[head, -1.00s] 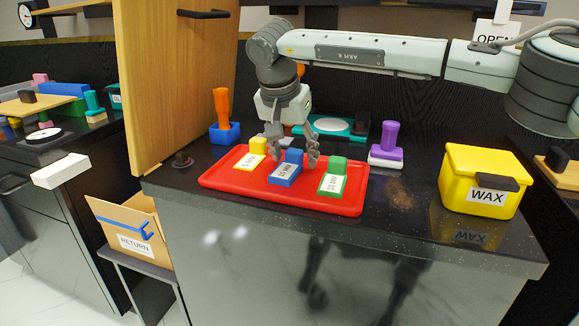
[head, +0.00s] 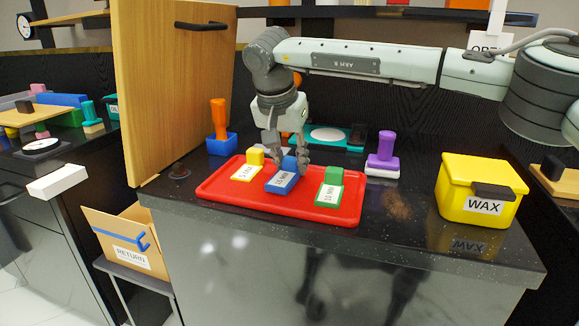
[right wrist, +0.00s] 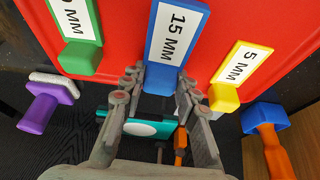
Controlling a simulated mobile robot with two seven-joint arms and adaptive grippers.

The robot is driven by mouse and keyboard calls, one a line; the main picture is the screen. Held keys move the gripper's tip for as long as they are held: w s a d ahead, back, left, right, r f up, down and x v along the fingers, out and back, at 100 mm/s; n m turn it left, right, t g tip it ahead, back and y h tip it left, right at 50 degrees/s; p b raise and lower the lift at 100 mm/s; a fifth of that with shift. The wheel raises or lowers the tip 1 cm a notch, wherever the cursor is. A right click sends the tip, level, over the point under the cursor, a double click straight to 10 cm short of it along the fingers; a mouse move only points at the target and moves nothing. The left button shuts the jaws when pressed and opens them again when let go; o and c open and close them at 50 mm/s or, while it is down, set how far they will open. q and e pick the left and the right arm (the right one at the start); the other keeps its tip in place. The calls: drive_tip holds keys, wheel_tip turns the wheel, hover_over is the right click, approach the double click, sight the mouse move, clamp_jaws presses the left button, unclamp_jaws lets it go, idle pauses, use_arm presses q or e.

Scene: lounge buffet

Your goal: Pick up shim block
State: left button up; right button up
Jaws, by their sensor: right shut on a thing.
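Three shim blocks lie on a red tray (head: 225,190) on the black counter. The blue block (head: 276,187), labelled 15 MM, is in the middle, with a yellow one (head: 255,157) labelled 5 MM to its left and a green one (head: 334,176) to its right. My right gripper (head: 288,162) points down and is shut on the raised blue grip of the middle block. In the right wrist view the fingers sit either side of the blue block (right wrist: 163,79). The block appears to rest on the tray. My left gripper is not in view.
A yellow WAX bin (head: 465,184) stands at the right. Behind the tray are a purple-handled stamp (head: 386,147), a teal item (head: 355,135) and an orange-handled tool in a blue base (head: 221,144). An open wooden door (head: 175,80) stands left; a RETURN box (head: 125,240) sits below.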

drive_tip(key=r, duration=0.4)
drive_tip(key=shift+s+a, duration=0.15)
drive_tip(key=shift+a, duration=0.05)
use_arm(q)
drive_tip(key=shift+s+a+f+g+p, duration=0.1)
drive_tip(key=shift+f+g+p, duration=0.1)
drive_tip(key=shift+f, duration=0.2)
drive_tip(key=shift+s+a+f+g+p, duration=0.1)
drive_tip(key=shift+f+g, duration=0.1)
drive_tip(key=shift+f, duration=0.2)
use_arm(e)
drive_tip(key=s+a+r, duration=0.6)
drive_tip(key=a, duration=0.3)
drive_tip(key=shift+a+r, duration=0.15)
drive_tip(key=shift+r, duration=0.05)
drive_tip(key=shift+s, duration=0.1)
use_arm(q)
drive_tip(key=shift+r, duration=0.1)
